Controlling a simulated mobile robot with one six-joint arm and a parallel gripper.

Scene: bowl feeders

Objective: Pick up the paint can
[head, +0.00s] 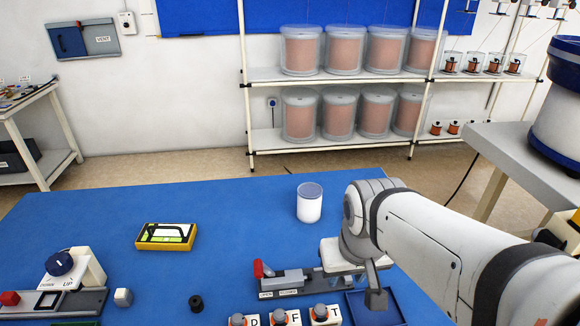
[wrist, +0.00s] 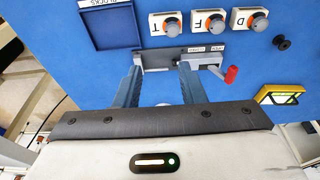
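The paint can (head: 310,207), a white cylinder with a grey-blue lid, stands upright on the blue table (head: 232,215) in the head view. It is near the table's far edge, left of my arm. My gripper (wrist: 160,66) shows two blue-grey fingers spread apart with nothing held between them. In the head view its dark finger (head: 376,292) hangs over the table, nearer the camera than the can and to its right. In the wrist view a small pale patch shows between the fingers at the gripper's edge; I cannot tell whether it is the can.
A latch with a red handle (head: 262,269) lies below the can, beside a blue tray (head: 357,309). Knobs marked D, F and T (head: 320,314) line the front. A yellow-framed device (head: 166,236) lies left. The table between it and the can is clear.

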